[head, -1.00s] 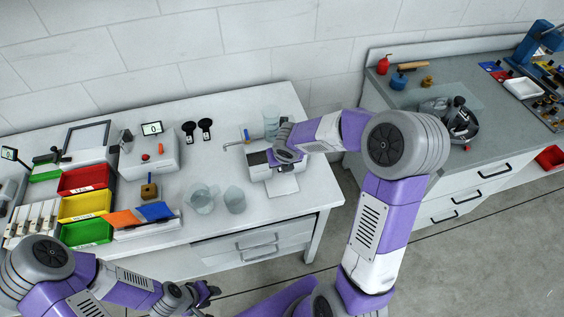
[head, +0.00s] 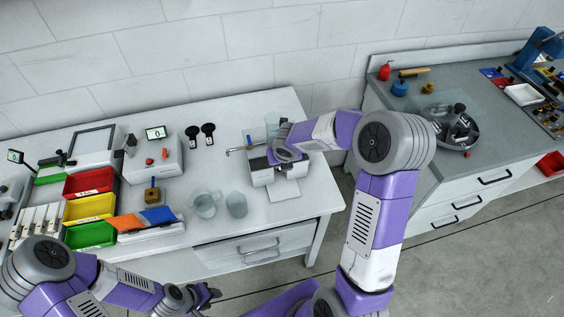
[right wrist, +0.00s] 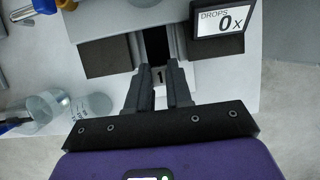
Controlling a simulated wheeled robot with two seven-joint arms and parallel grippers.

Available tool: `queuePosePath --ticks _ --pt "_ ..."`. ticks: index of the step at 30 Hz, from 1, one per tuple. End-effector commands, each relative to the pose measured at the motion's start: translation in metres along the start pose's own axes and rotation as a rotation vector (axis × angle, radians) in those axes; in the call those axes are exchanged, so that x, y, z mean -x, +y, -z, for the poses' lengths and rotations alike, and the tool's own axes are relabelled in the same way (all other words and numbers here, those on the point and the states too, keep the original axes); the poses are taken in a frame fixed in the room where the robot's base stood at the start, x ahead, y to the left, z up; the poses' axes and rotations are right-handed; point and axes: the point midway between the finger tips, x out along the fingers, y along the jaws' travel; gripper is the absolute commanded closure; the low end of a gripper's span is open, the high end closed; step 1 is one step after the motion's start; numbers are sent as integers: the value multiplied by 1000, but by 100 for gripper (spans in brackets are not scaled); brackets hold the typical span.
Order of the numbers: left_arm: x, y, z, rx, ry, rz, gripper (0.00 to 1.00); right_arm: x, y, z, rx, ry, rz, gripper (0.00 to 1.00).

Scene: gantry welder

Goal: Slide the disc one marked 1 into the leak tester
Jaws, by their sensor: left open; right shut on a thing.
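The leak tester (head: 262,177) is the pale box at the right end of the white bench. In the right wrist view its body (right wrist: 110,25) fills the top, with a dark slot between grey rails. My right gripper (right wrist: 160,92) is shut on disc one (right wrist: 159,75), whose 1 mark shows between the fingertips, just in front of the slot. I cannot tell whether the disc touches the slot. The fingers hide most of it. In the head view the right gripper (head: 281,155) is over the tester. My left gripper (head: 210,294) is open and empty before the bench.
Clear beakers (head: 237,204) stand left of the tester. Red, yellow and green bins (head: 90,207) are at the left. The grey bench (head: 400,105) at the right holds other tools.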

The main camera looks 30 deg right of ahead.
Motion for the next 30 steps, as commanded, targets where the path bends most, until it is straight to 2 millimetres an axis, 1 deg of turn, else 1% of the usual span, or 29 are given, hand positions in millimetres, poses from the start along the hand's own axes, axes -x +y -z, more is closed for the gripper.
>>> queuePosePath --ticks 15,30 --pt "9 3 0 0 0 0 57 -4 0 -12 -1 0 0 100" --pt "10 4 0 0 0 0 57 -5 0 -12 0 0 0 100"
